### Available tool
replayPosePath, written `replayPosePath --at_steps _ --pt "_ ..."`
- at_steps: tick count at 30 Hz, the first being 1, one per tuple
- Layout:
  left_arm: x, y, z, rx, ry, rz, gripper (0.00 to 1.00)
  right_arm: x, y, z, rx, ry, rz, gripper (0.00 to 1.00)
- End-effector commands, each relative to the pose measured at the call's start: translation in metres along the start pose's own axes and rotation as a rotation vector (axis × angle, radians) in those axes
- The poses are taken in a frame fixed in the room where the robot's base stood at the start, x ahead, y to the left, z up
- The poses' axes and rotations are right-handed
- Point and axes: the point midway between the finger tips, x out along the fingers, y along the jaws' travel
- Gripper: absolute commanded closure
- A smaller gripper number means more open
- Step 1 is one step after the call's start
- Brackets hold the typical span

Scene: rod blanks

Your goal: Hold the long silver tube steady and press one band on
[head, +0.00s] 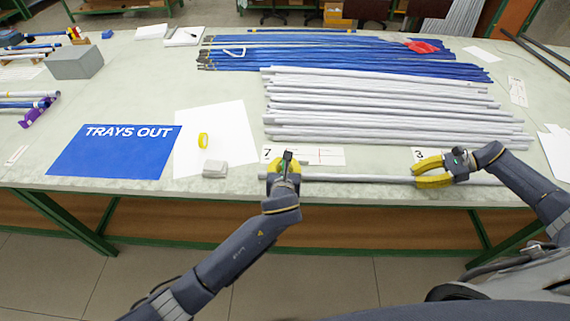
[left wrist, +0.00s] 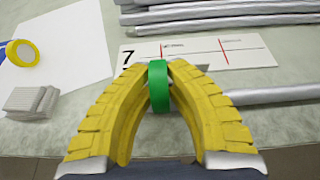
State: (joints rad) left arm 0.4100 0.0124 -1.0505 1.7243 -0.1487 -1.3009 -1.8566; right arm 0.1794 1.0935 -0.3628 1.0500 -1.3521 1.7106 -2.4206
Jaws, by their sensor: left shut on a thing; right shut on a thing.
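The long silver tube (head: 350,178) lies along the front edge of the table, running left to right. My right gripper (head: 418,172) is shut on it towards its right part. My left gripper (head: 285,165) is at the tube's left end, shut on a green band. The green band (left wrist: 158,86) stands upright between the yellow fingertips in the left wrist view. There the tube (left wrist: 272,97) comes in from the right and passes behind the right finger.
Several silver tubes (head: 390,105) and blue tubes (head: 330,56) lie behind. White number cards (head: 325,155) lie just behind the long tube. A blue "TRAYS OUT" mat (head: 110,155) is at left.

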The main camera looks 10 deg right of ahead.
Motion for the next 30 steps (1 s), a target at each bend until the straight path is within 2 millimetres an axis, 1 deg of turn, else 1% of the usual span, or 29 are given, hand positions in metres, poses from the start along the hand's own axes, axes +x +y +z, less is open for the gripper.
replayPosePath --at_steps 18,30 --pt "0.0026 0.0001 -0.0062 0.000 0.001 0.000 1.00 0.0002 0.0003 -0.0004 0.000 0.001 0.000 0.97" --pt "0.0027 0.0002 -0.0067 0.000 0.002 0.000 1.00 0.0003 0.0003 -0.0004 0.000 0.001 0.001 0.97"
